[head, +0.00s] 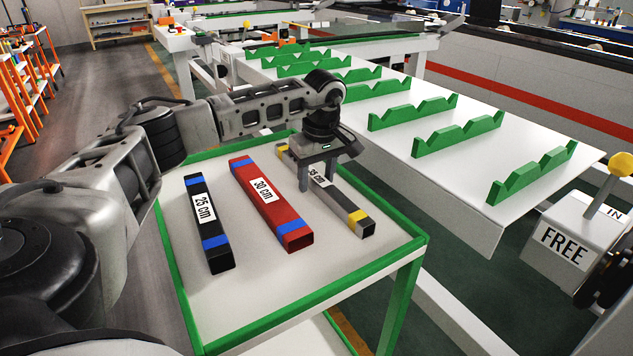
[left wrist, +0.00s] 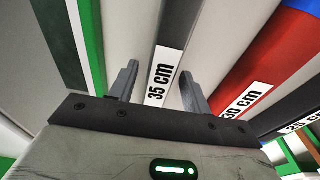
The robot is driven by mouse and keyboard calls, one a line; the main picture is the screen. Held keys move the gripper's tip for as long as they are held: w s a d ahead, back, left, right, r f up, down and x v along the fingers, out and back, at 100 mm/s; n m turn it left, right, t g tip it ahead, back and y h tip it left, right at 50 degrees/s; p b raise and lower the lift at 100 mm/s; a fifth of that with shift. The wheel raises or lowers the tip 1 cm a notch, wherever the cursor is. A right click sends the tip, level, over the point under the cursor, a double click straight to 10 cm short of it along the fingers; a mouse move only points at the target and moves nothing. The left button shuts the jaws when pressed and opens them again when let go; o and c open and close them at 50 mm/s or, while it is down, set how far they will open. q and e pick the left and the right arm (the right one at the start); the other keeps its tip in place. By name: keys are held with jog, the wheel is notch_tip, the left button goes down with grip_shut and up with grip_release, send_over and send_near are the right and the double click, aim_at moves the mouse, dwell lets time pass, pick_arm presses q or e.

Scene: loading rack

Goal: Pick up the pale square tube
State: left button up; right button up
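The pale square tube (head: 341,201) is grey with yellow bands and a "35 cm" label, and lies at the right on the green-edged table. My left gripper (head: 317,180) is over its middle, pointing down, and hides part of it. In the left wrist view the two fingers of the gripper (left wrist: 160,74) are apart, one on each side of the grey tube (left wrist: 176,30), with gaps between. Whether the fingertips reach down to the tube's height is hard to tell. My right gripper is not in view.
A red 30 cm tube (head: 267,202) and a black 25 cm tube (head: 206,228) lie to the left on the same white table (head: 265,300). A white rack with green notched supports (head: 458,134) stands behind to the right. A box marked FREE (head: 563,246) is at the right.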

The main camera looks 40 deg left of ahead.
pick_arm(q)
jog(key=c, duration=0.9)
jog(key=shift+r, duration=0.2)
jog(key=shift+r, duration=0.6)
jog(key=d+r, duration=0.1)
jog(key=r, duration=0.1)
jog(key=s+d+r, duration=0.1)
jog(key=d+r, duration=0.1)
jog(key=r, duration=0.1)
jog(key=s+d+r, duration=0.1)
jog(key=d+r, duration=0.1)
jog(key=r, duration=0.1)
jog(key=shift+s+d, duration=0.15)
jog(key=shift+s, duration=0.05)
jog(key=s+d+r, duration=0.3)
jog(key=d, duration=0.4)
jog(key=shift+s+d+r, duration=0.2)
jog(key=shift+s+r, duration=0.05)
jog(key=shift+s, duration=0.1)
